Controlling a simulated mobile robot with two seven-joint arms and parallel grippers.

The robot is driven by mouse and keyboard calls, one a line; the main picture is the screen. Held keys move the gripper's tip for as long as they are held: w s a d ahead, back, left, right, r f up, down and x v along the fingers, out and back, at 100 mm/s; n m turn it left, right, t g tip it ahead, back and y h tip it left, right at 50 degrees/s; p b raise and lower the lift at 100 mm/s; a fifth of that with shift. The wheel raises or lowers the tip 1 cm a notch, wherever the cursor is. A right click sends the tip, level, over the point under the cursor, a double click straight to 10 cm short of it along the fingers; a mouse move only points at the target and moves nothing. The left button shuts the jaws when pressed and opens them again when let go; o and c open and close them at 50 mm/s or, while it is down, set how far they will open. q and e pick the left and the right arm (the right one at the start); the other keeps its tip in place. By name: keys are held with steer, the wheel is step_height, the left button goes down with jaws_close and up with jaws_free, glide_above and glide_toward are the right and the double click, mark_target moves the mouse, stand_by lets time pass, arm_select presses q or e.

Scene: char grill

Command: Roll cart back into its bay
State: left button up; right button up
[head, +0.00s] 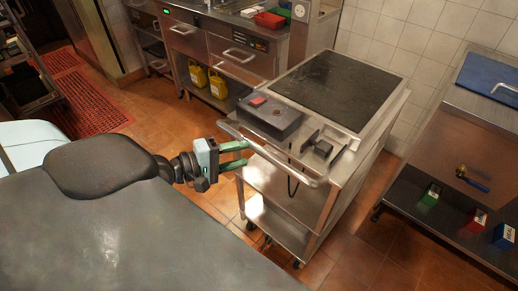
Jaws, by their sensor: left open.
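The steel cart (325,190) stands right of centre in the head view, with a dark flat plate on top, open shelves below and casters on the tiled floor. Its push handle (283,163) runs along the near side. My left gripper (246,154) is open, its two green fingers pointing right at the left part of the handle. I cannot tell whether the handle lies between the fingers or they are just short of it. My right gripper is not in view. No bay is clearly marked; the cart stands between a counter and a side table.
A steel counter (235,62) with yellow jugs (218,88) below stands behind on the left. A steel side table (455,160) with small boxes on its lower shelf is at the right. A red mat (92,108) lies at the left. Open tiled floor lies left of the cart.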

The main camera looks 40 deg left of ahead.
mark_target(260, 151)
arm_select(q)
steer(key=shift+p+x, duration=0.55)
steer(key=shift+x, duration=2.5)
steer(key=shift+d, duration=0.1)
steer(key=shift+c, duration=0.2)
jaws_close()
